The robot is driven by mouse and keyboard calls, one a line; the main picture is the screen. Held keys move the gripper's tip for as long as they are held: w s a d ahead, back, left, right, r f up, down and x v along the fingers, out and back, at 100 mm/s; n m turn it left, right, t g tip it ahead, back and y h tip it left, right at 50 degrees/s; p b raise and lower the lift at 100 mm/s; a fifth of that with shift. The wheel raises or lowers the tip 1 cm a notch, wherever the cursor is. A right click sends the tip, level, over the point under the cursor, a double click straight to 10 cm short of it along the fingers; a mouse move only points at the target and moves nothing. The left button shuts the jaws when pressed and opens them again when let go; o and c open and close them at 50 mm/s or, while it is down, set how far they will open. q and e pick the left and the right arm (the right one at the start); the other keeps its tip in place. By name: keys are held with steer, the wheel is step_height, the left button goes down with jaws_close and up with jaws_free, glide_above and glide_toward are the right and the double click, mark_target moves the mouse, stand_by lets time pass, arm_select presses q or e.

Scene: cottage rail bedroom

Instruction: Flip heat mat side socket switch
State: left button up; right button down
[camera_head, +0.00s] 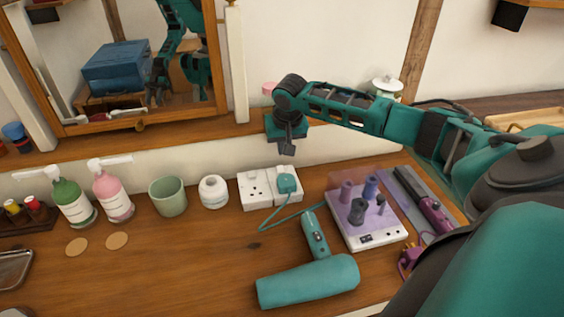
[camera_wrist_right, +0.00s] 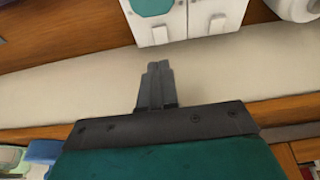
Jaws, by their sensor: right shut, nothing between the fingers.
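A white double socket (camera_head: 255,191) stands against the wall at the back of the wooden dresser top. A teal plug (camera_head: 286,183) fills its right half; its left half is empty. The socket's edge (camera_wrist_right: 202,22) and part of the teal plug (camera_wrist_right: 152,6) show at the top of the right wrist view. A mauve mat (camera_head: 398,180) lies at the right under a straightener. My left gripper is out of view.
A teal hair dryer (camera_head: 317,241) lies in front, its cord running to the plug. A lilac roller tray (camera_head: 376,236) and purple plug (camera_head: 409,259) are at right. A white jar (camera_head: 213,192) and green cup (camera_head: 167,196) stand left. A wooden ledge (camera_head: 190,134) runs behind.

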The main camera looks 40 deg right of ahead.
mark_target(282, 169)
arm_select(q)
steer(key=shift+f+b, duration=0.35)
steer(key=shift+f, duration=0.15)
arm_select(e)
steer(key=x, duration=0.6)
steer(key=shift+s+a+f, duration=0.1)
steer(key=shift+s+a, duration=0.05)
steer(key=shift+s, duration=0.2)
